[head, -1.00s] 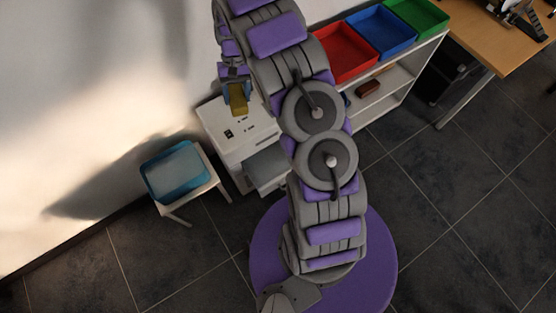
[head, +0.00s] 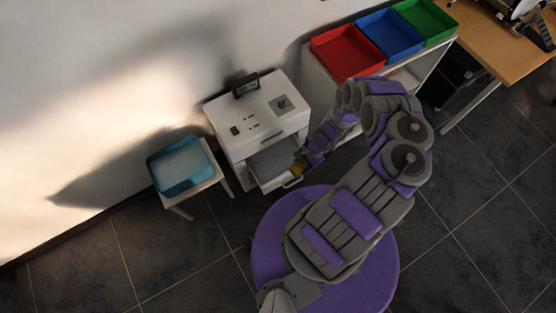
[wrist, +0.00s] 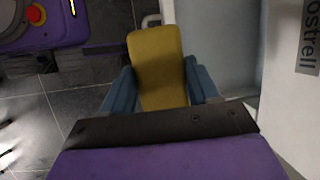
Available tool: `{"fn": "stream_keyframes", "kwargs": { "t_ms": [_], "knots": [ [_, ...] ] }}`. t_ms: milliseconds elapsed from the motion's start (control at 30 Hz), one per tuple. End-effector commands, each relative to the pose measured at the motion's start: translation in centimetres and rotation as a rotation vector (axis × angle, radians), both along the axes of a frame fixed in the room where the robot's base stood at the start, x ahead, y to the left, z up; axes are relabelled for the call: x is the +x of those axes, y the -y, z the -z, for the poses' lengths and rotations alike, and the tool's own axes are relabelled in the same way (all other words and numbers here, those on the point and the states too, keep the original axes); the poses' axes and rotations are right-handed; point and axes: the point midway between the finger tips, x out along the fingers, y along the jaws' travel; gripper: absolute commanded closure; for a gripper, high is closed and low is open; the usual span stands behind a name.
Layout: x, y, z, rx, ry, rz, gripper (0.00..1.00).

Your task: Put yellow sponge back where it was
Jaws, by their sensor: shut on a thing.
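The yellow sponge (wrist: 158,62) is held between the blue fingers of my gripper (wrist: 162,88) in the wrist view. In the head view the sponge (head: 299,167) shows as a small yellow patch at the end of my gripper (head: 304,162), beside the open drawer (head: 272,158) of the white machine. The drawer has a grey inner surface, and a light handle is near the sponge. In the wrist view a pale handle piece (wrist: 151,20) shows just beyond the sponge. I cannot tell whether the sponge touches the drawer.
The white machine (head: 265,118) carries a small dark display (head: 245,87). A blue bin (head: 181,165) sits on a small white table at left. Red (head: 345,50), blue (head: 390,36) and green (head: 428,20) trays top a white shelf. Open tiled floor lies in front.

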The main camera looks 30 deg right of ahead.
Motion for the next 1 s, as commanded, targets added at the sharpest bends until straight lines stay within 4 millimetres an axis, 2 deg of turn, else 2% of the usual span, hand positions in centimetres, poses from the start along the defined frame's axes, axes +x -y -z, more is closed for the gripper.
{"fn": "stream_keyframes", "kwargs": {
  "t_ms": [33,200,500,767,1000],
  "knots": [
    [-1.0,-0.4,0.7,0.005,-0.002,0.05,0.74],
    [-3.1,-1.3,2.4,0.011,-0.007,0.198,0.74],
    [-5.4,-3.1,3.9,0.01,-0.016,0.398,0.74],
    [-5.6,-3.9,4.0,0.004,-0.017,0.452,0.74],
    [-3.1,-3.8,4.0,0.005,-0.014,0.45,0.74]
  ]
}}
